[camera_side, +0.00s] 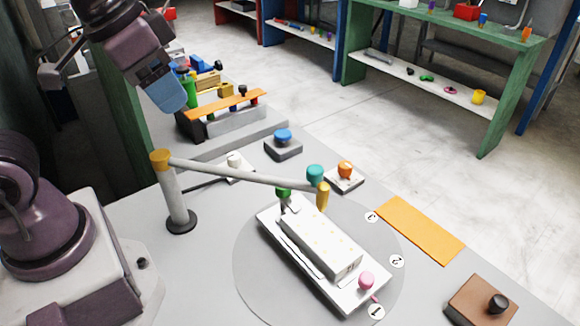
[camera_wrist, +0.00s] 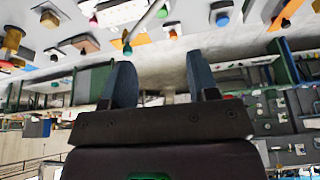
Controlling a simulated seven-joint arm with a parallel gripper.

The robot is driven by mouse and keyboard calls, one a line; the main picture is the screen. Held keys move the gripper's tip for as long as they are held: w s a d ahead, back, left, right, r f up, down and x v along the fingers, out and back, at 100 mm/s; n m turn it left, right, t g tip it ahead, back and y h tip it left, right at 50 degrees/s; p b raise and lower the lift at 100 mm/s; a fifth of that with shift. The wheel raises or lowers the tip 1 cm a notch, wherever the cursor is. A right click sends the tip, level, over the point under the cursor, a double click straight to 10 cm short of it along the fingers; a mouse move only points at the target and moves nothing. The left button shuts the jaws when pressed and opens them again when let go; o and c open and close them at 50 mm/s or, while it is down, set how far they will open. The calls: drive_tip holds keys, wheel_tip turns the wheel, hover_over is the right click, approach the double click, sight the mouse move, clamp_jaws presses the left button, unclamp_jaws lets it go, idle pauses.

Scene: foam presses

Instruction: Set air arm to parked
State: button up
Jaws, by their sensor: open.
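The air arm (camera_side: 235,174) is a grey bar hinged on a post (camera_side: 175,200) with an orange cap. It reaches right across the table, with a teal knob (camera_side: 315,174) and a yellow nozzle (camera_side: 323,195) at its free end. That end hangs over the back part of the white press fixture (camera_side: 320,240) on the round turntable (camera_side: 255,275). My gripper (camera_side: 172,100) is raised at the upper left, well apart from the air arm. In the wrist view my gripper (camera_wrist: 160,70) has its two fingers spread with nothing between them.
A blue button (camera_side: 283,135), an orange button (camera_side: 345,169) and a white knob (camera_side: 234,159) stand near the air arm. An orange strip (camera_side: 420,230) and a brown block (camera_side: 480,303) lie at right. A grey stand with an orange bar (camera_side: 225,113) is behind.

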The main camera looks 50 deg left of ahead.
sight(315, 169)
drive_tip(key=shift+w+d+f+g, duration=0.65)
drive_tip(key=shift+w+d+g, duration=0.45)
drive_tip(key=shift+w+d, duration=2.5)
drive_tip(key=shift+w+d+f+g, duration=0.85)
drive_tip(key=shift+w+d, duration=1.5)
drive_tip(key=shift+w, duration=2.3)
drive_tip(key=shift+m+g, duration=0.25)
drive_tip(key=shift+m, duration=0.05)
wheel_tip(315, 169, down, 12)
drive_tip(key=shift+r, duration=0.15)
clamp_jaws()
